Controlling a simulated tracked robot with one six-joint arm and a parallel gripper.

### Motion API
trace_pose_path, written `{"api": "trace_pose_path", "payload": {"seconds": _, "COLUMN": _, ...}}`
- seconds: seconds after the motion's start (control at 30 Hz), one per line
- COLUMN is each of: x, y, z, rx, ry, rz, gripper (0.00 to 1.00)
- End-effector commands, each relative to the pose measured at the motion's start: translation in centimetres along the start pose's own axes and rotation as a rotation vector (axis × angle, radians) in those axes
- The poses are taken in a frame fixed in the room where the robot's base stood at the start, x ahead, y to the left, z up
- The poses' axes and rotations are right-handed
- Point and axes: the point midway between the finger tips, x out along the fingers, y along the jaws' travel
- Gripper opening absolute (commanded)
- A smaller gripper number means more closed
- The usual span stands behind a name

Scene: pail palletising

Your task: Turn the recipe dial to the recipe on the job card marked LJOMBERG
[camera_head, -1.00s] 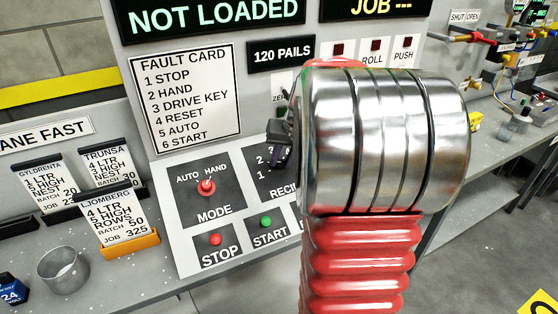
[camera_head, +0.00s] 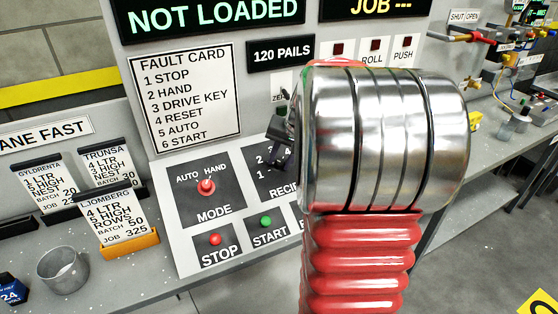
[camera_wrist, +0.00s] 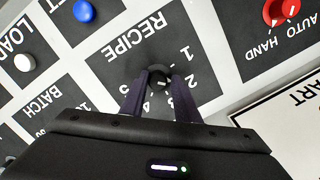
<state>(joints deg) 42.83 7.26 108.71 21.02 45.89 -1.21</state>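The LJOMBERG job card (camera_head: 115,222) stands in an orange holder at left in the head view. It reads 4 LTR, 5 HIGH, ROWS, BATCH 50, JOB 325. The black recipe dial (camera_wrist: 157,76) shows in the wrist view with numbers around it, on the RECIPE plate (camera_wrist: 115,60). My gripper (camera_wrist: 158,80) has its two dark fingers on either side of the dial, very close to it. I cannot tell whether they touch it. The dial's pointer is too small to read. In the head view my arm and gripper hide the dial.
Two other cards, GYLDRENTA (camera_head: 45,188) and TRUNSA (camera_head: 108,163), stand behind the LJOMBERG card. A grey cup (camera_head: 63,269) is on the bench.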

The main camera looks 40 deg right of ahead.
Motion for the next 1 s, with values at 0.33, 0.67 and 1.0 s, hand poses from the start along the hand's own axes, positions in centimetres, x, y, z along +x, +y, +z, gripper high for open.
{"api": "trace_pose_path", "payload": {"seconds": 0.33, "x": 0.0, "y": 0.1, "z": -0.1, "rx": -0.001, "ry": 0.002, "rz": 0.002, "gripper": 0.42}}
{"api": "trace_pose_path", "payload": {"seconds": 0.67, "x": -1.2, "y": 0.2, "z": -0.2, "rx": -0.001, "ry": 0.007, "rz": 0.003, "gripper": 0.42}}
{"api": "trace_pose_path", "payload": {"seconds": 1.0, "x": -6.5, "y": 0.1, "z": -0.3, "rx": 0.0, "ry": 0.008, "rz": 0.003, "gripper": 0.42}}
